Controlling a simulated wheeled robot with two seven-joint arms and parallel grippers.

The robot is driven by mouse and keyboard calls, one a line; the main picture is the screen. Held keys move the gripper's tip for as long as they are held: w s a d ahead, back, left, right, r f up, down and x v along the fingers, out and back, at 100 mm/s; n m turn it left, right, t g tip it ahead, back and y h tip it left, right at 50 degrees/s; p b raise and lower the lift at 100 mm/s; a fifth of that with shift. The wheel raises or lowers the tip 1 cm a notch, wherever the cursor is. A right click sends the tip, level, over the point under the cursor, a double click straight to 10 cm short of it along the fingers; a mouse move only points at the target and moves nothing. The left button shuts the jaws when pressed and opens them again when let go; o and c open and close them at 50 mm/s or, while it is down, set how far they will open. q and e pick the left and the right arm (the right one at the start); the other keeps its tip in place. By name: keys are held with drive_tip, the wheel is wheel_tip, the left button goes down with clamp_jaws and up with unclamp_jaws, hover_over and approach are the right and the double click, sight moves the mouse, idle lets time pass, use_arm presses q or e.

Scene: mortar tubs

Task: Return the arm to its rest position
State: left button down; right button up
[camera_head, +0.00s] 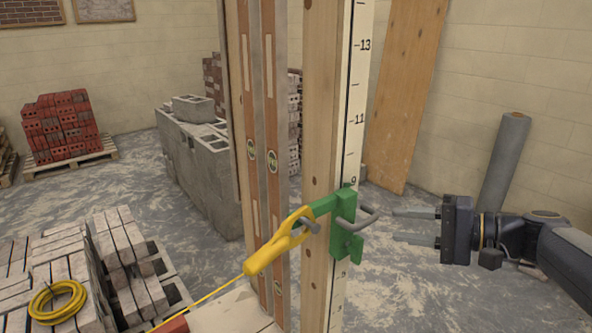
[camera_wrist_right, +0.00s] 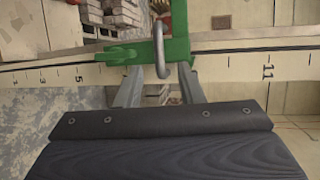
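My right gripper (camera_head: 412,226) comes in from the right in the head view, with its two fingers apart and pointing left. It is open and empty, just right of a grey metal handle (camera_head: 368,217) on a green clamp (camera_head: 345,222). The clamp sits on a wooden post with a numbered scale (camera_head: 352,120). In the right wrist view the handle (camera_wrist_right: 161,50) shows between and beyond the fingertips (camera_wrist_right: 157,82); I cannot tell if they touch it. My left gripper is not in view.
A yellow line holder (camera_head: 280,248) hooks onto the clamp, its yellow string running down left. Long levels (camera_head: 262,150) stand left of the post. Grey blocks (camera_head: 205,165), red bricks (camera_head: 62,125) and a brick stack with yellow coil (camera_head: 57,302) stand left. A grey roll (camera_head: 503,160) leans behind my right arm.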

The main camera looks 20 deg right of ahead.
drive_tip(key=s+a+f+n+g+h, duration=0.2)
drive_tip(key=s+a+f+n+g, duration=0.15)
drive_tip(key=s+a+f, duration=0.5)
drive_tip(key=s+a+f+n+g+h, duration=0.2)
drive_tip(key=s+a+f+n+h, duration=0.2)
drive_tip(key=s+f, duration=0.4)
drive_tip(key=shift+a+f+n+h, duration=0.25)
drive_tip(key=shift+n+h, duration=0.1)
drive_tip(key=shift+h, duration=0.35)
idle(0.3)
